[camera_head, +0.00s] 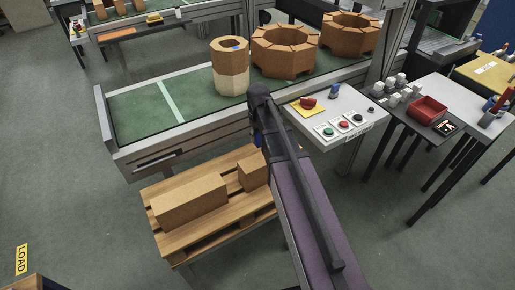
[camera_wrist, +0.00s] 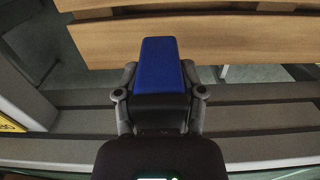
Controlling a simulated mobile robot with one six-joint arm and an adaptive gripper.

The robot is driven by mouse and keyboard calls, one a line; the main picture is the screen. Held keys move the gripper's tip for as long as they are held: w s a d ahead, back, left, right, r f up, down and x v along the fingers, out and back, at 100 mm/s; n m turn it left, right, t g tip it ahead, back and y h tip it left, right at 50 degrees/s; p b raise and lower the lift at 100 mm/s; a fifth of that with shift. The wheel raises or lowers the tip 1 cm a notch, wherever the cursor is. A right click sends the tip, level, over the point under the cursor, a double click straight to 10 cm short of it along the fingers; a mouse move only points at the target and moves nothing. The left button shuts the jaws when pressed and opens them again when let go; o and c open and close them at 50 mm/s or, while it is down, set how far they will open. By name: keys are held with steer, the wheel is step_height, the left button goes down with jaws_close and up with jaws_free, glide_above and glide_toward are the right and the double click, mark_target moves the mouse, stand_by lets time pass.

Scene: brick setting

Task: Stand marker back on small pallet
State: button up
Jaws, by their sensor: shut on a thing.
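The marker shows in the wrist view as a blue block (camera_wrist: 160,65) with a dark lower part. My gripper (camera_wrist: 160,98) is shut on it, one finger on each side. In the head view a bit of blue (camera_head: 258,139) shows beside my dark arm end, which hides most of the gripper. The small wooden pallet (camera_head: 196,243) stands below, in front of the conveyor. Its slats (camera_wrist: 240,38) fill the top of the wrist view, beyond the marker. Whether the marker touches the pallet cannot be told.
A long brown block (camera_head: 190,204) and a smaller one (camera_head: 252,172) lie on the pallet. The green conveyor (camera_head: 130,108) carries ring-shaped brick stacks (camera_head: 286,52) behind it. A control panel (camera_head: 335,118) with buttons is at right. Bare slats show at the pallet's front.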

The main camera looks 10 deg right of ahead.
mark_target(258, 144)
steer(key=shift+f, duration=0.45)
steer(key=shift+f+b, duration=1.75)
steer(key=shift+b, duration=0.25)
steer(key=shift+f, duration=0.2)
steer(key=o, duration=0.9)
steer(key=shift+r, duration=0.1)
steer(key=shift+r, duration=0.1)
step_height(258, 144, up, 12)
steer(key=p, duration=1.2)
